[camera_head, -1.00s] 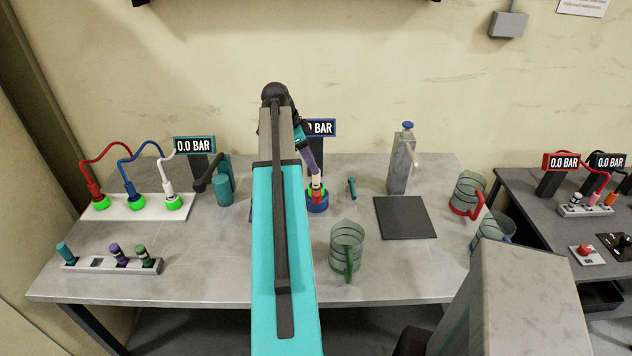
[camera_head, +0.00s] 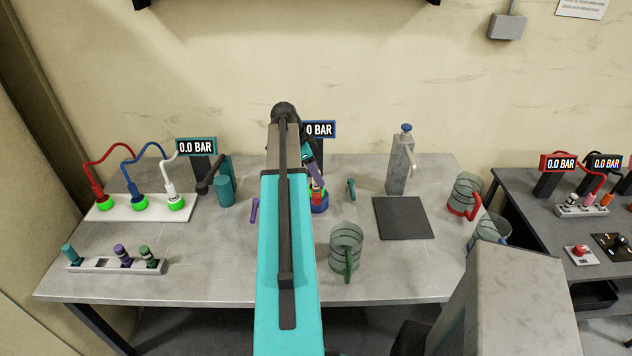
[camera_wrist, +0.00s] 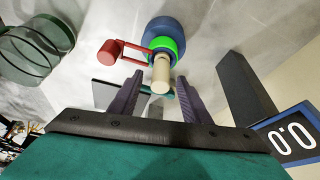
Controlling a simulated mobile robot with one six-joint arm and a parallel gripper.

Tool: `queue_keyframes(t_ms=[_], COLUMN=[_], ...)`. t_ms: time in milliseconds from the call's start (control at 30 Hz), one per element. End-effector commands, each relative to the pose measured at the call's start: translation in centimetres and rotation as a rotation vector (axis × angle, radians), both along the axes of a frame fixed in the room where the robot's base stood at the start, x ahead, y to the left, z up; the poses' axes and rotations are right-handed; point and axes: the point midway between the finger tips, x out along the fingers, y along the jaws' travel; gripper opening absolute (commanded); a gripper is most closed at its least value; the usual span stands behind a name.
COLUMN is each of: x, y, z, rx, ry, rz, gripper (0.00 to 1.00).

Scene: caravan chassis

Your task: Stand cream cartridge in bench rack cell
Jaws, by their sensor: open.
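The cream cartridge (camera_wrist: 160,72) stands in a round blue holder (camera_wrist: 166,30) with a green ring, and a red lever (camera_wrist: 112,49) sticks out beside it. In the head view the blue holder (camera_head: 319,207) is partly hidden behind my arm. My gripper (camera_wrist: 159,79) is open, its two purple fingers on either side of the cartridge's near end, with no clear contact. The gripper also shows in the head view (camera_head: 315,172), just above the holder. The pale bench rack (camera_head: 84,266) at the front left holds teal, purple and green cartridges and has an empty-looking cell.
A white board (camera_head: 112,212) with three hosed fittings stands behind the rack. A green-handled jug (camera_head: 346,247), a dark mat (camera_head: 403,218) and a pump-like column (camera_head: 401,165) are right of my arm. A blue-framed gauge (camera_wrist: 290,135) stands close to the gripper.

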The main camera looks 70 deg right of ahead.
Motion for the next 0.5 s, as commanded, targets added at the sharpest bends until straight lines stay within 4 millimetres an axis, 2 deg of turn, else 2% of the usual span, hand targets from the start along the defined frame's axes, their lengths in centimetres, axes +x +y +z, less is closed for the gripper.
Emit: queue_keyframes(t_ms=[500], x=[0.03], y=[0.01], z=[-0.01], rx=[0.000], ry=[0.000], rz=[0.000], gripper=[0.43])
